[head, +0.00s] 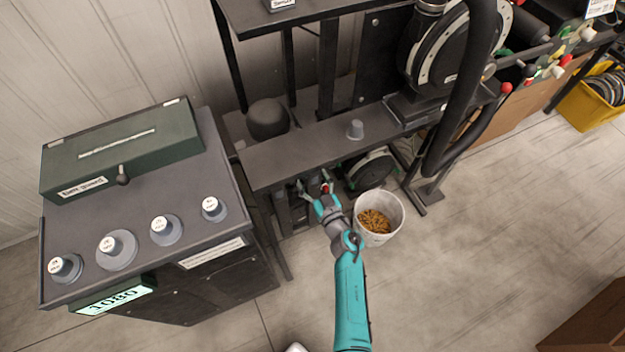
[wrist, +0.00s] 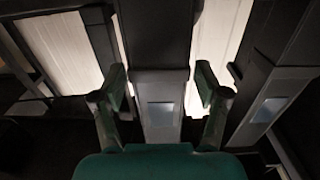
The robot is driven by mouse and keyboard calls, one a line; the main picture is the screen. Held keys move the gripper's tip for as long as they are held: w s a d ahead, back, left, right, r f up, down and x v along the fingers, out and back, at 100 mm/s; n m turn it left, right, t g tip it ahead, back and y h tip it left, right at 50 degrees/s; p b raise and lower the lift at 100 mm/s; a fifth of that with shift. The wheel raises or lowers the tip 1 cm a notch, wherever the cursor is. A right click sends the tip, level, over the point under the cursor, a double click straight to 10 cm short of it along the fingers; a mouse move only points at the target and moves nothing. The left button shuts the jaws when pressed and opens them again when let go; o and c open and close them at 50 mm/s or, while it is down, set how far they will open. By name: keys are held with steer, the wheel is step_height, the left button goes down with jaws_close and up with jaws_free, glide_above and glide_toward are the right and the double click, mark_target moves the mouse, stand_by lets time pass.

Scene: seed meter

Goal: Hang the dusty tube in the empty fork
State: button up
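My gripper (head: 317,187) reaches under the front edge of the dark bench, its two fingers spread. In the wrist view my gripper (wrist: 161,88) is open, with a dark upright tube (wrist: 160,62) between and beyond its fingers. A pale grey window (wrist: 161,117) sits low on this tube. A second tube (wrist: 272,80) with a similar window stands at right, tilted in the picture. I cannot tell which tube is dusty, nor whether my fingers touch the middle one. Dark uprights (head: 281,208) show under the bench in the head view. No empty fork can be made out.
A white bucket of brown grain (head: 363,234) stands right of my gripper. A control cabinet (head: 215,262) stands left. A thick black hose (head: 462,105) arches at right.

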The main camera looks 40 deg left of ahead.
steer(key=shift+f, duration=0.1)
steer(key=v, duration=1.2)
stand_by(0.4)
steer(key=s+d+r+m+t+h, duration=0.2)
steer(key=s+d+t+h, duration=0.15)
steer(key=d, duration=0.55)
steer(key=s+d+r+m+t+h, duration=0.1)
steer(key=s+d+m+t+h, duration=0.15)
steer(key=s+d, duration=0.45)
steer(key=s+d+r+m+t+h, duration=0.2)
steer(key=s+d+m+t, duration=0.1)
steer(key=d, duration=0.9)
steer(key=s+d+r+m+g+h, duration=0.1)
steer(key=s+d+r+m+h, duration=0.5)
steer(key=s+d+r, duration=0.7)
steer(key=s+r+h, duration=0.1)
steer(key=s+h, duration=0.1)
steer(key=shift+s+d+r+h, duration=0.15)
steer(key=shift+s+d+h, duration=0.15)
steer(key=shift+s, duration=0.05)
